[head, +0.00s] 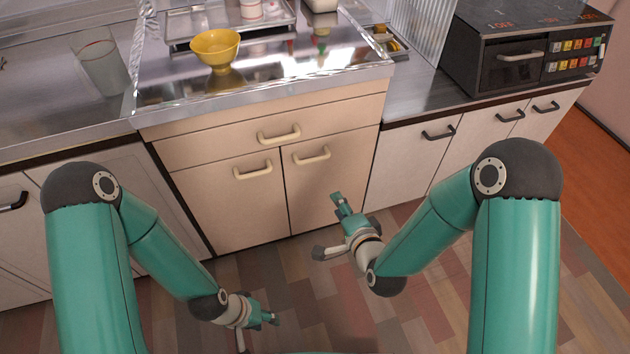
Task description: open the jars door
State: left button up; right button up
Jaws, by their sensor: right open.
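The cream cabinet has a wide drawer above two closed doors, a left door (225,205) and a right door (335,185). Each door has a pale bar handle near its top, the left handle (253,170) and the right handle (312,155). I cannot tell which door is the jars door, and no jars show behind the closed fronts. My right gripper (329,225) is open and empty, in front of the lower right door and below its handle. My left gripper (259,334) is low over the floor, fingers apart and empty, away from the doors.
The drawer handle (279,134) sits just above the doors. A yellow bowl (215,47) and a glass (101,62) stand on the counter. A black oven (525,50) is at the right. White cabinets flank the cream one. The tiled floor in front is clear.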

jog(key=w+a+m+t+b, duration=0.1)
jog(key=t+b, duration=0.1)
pick_arm(q)
notch_tip(320, 180, down, 5)
jog(key=shift+r+b, duration=0.1)
jog(key=shift+b, duration=0.5)
pick_arm(e)
send_near(315, 158)
jog(key=shift+m, duration=0.4)
jog(key=x, duration=1)
jog(key=shift+a+f, duration=0.1)
jog(key=shift+f, duration=0.3)
grip_shut()
